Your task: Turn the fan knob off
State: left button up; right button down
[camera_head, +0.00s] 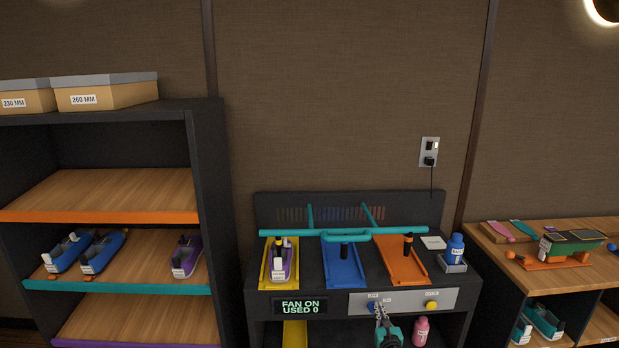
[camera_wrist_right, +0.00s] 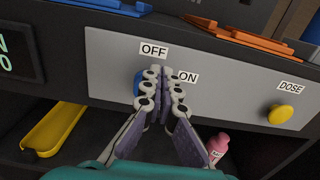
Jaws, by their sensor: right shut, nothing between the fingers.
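The fan knob (camera_wrist_right: 138,84) is a blue knob on the grey control panel (camera_head: 358,303), below the OFF label (camera_wrist_right: 154,50) and left of the ON label (camera_wrist_right: 188,77). Only its left edge shows in the right wrist view; my fingers hide the rest, including any pointer. My right gripper (camera_wrist_right: 162,78) is shut and empty, its fingertips in front of the knob. Whether they touch it I cannot tell. In the head view my right gripper (camera_head: 380,312) is at the panel from below. The display (camera_head: 300,307) reads FAN ON, USED 0. My left gripper is not in view.
A yellow DOSE knob (camera_wrist_right: 286,114) sits right on the same panel. Above are yellow, blue (camera_head: 344,262) and orange (camera_head: 402,260) trays under a teal bar (camera_head: 400,231). A pink bottle (camera_head: 421,331) stands below the panel, close to my right gripper. Shelves (camera_head: 110,260) stand left.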

jog(key=shift+a, duration=0.3)
jog(key=shift+a+r, duration=0.1)
jog(key=shift+a, duration=0.65)
jog(key=shift+a, duration=0.2)
jog(key=shift+a, duration=0.1)
dwell(0.3)
jog(key=shift+r, duration=0.15)
jog(key=s, duration=0.6)
jog(key=shift+s, duration=0.1)
